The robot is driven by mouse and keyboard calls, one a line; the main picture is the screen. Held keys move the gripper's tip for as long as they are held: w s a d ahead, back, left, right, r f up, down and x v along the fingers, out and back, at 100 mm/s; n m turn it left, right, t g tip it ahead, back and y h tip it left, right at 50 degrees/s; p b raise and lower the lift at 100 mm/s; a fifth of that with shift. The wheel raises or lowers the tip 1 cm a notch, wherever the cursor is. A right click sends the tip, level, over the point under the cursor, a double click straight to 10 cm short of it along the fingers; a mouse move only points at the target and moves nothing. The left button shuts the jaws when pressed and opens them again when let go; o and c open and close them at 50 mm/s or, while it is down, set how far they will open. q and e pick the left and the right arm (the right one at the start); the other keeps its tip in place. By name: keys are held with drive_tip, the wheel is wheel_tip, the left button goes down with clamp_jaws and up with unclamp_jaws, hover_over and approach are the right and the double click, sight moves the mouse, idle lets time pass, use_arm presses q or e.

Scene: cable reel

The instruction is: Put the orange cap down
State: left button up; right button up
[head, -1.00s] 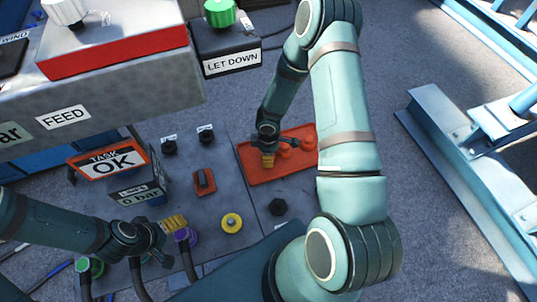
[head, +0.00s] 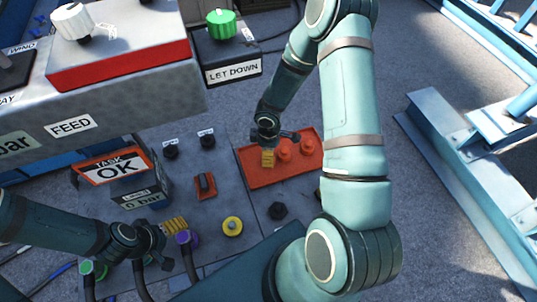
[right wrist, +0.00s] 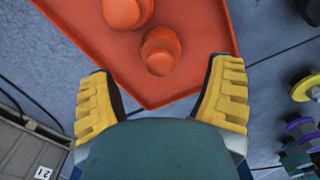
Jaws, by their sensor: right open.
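Two orange caps, one (head: 285,150) nearer my right gripper and one (head: 306,141) farther right, stand on a flat orange tray (head: 262,180). My right gripper (head: 267,158) is open above the tray's left part. In the right wrist view its yellow fingers (right wrist: 160,95) are spread wide with nothing between the pads. The nearer cap (right wrist: 160,50) stands just beyond the fingertips, roughly centred between them, and the other cap (right wrist: 122,12) is farther out. My left gripper (head: 175,226) is beside a purple-collared connector (head: 185,238); its finger gap cannot be made out.
The grey panel has a red-based switch (head: 205,185), a yellow button (head: 232,227) and a black knob (head: 277,210). A TASK OK sign (head: 115,166) and a LET DOWN box (head: 232,68) stand nearby. A blue steel frame (head: 450,150) is at right, with open floor before it.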

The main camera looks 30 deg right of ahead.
wheel_tip(320, 180, up, 7)
drive_tip(key=shift+f+p, duration=0.1)
drive_tip(key=shift+p, duration=0.7)
